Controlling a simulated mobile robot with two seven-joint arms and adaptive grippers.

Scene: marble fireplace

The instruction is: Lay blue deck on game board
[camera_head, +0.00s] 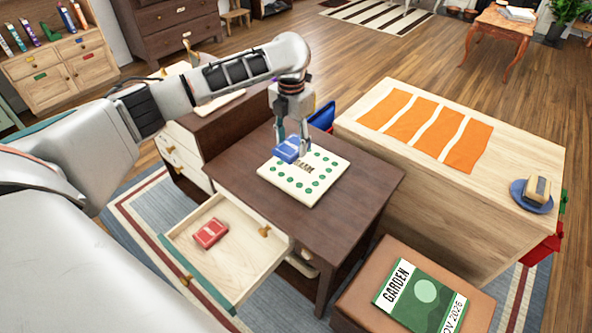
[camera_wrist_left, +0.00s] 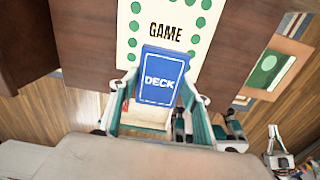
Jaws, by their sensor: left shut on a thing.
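The game board (camera_head: 310,182), cream with green dots and the word GAME, lies flat on the dark wooden table (camera_head: 345,224). My left gripper (camera_head: 291,146) is shut on the blue deck (camera_head: 286,151), over the board's far left part. The deck (camera_wrist_left: 161,77) shows its DECK label in the left wrist view, between the two fingers, with the game board (camera_wrist_left: 205,20) beyond it. I cannot tell whether the deck touches the board.
An open drawer (camera_head: 257,262) below the table's left side holds a red deck (camera_head: 210,233). A light wooden cabinet (camera_head: 430,195) with an orange striped cloth stands to the right. A brown stool (camera_head: 370,295) with a green GARDEN magazine (camera_head: 422,298) stands in front.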

